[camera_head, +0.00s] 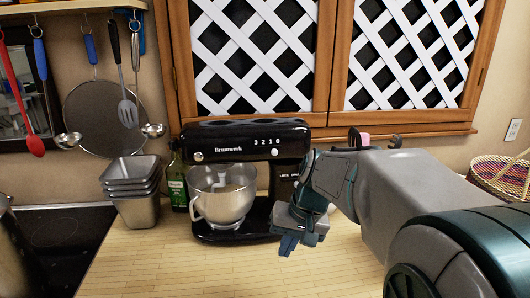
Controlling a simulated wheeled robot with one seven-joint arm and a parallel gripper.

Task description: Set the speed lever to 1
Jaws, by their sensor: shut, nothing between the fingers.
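A black stand mixer (225,133) stands on the wooden counter against the wall, with the digits 3 2 1 0 on its head. A small light knob (274,152) sits below the right end of these digits; it may be the speed lever, but its exact setting is too small to tell. A steel bowl (222,205) sits under the head. My gripper (288,243) points down beside the mixer's base at its right front, below the head and apart from the knob. Its fingers are shut and empty. My arm hides part of the mixer's right side, near the "LOCK" lettering.
Stacked metal containers (133,190) and a green bottle (178,183) stand left of the mixer. A dark stovetop (62,232) lies at the left, below hanging utensils. A basket (498,176) is at the far right. The counter front (190,270) is clear.

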